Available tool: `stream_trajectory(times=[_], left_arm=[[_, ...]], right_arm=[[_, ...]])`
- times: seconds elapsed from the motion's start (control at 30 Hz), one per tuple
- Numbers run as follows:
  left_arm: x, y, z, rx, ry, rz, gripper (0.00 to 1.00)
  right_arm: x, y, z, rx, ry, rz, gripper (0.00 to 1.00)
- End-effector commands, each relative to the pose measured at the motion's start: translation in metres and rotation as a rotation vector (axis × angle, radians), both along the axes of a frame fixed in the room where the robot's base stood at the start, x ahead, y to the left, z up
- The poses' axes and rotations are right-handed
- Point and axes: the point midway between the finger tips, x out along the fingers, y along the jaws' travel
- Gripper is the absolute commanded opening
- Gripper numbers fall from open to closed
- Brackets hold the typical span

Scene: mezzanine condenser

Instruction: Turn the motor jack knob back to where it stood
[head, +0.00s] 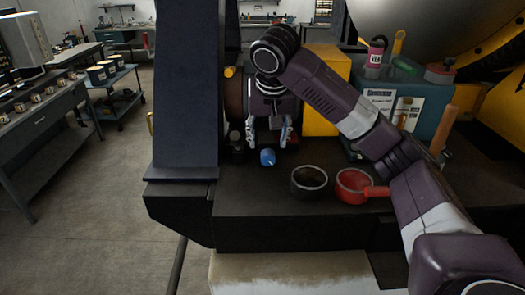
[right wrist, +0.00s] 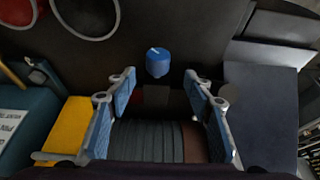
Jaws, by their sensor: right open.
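The blue motor jack knob (head: 267,157) stands on the dark bench top, near the front of the motor housing. It also shows in the right wrist view (right wrist: 157,62), with a pale pointer mark on its top. My right gripper (head: 267,136) points down behind the knob, in front of the motor. In the right wrist view its two blue-padded fingers (right wrist: 160,80) are spread apart with nothing between the tips. The knob lies just beyond the fingertips, and no contact shows. A grey ribbed motor body (right wrist: 145,142) lies below the fingers. My left gripper is not in view.
A dark ring-shaped cup (head: 309,183) and a red-handled pan (head: 352,186) stand right of the knob. A tall dark blue upright (head: 187,90) rises on the left. A yellow block (head: 332,85) and a teal box (head: 432,100) stand behind the arm.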

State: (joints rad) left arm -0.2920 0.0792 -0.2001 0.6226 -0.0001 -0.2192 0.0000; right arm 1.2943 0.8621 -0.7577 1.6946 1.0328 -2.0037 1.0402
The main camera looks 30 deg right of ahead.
Motion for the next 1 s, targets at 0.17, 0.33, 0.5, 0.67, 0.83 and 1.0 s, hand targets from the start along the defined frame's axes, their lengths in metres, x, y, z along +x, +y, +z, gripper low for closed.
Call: stream_trajectory(times=[0.17, 0.33, 0.5, 0.67, 0.83, 1.0], left_arm=[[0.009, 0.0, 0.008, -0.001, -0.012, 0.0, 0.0], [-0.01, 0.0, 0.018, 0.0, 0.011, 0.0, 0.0], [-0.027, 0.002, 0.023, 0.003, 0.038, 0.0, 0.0], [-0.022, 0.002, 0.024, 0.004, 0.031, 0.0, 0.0], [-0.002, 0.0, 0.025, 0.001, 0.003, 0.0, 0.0], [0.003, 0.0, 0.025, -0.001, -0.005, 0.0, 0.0]], right_arm=[[0.005, -0.004, -0.02, -0.001, 0.009, -0.001, 0.47], [0.015, -0.01, -0.044, -0.002, 0.007, -0.001, 0.47], [0.022, -0.013, -0.063, -0.002, 0.004, 0.001, 0.47], [0.024, -0.014, -0.07, -0.001, 0.002, 0.001, 0.47], [0.025, -0.014, -0.071, -0.001, 0.001, 0.001, 0.47], [0.025, -0.014, -0.07, -0.001, 0.0, 0.002, 0.33]])
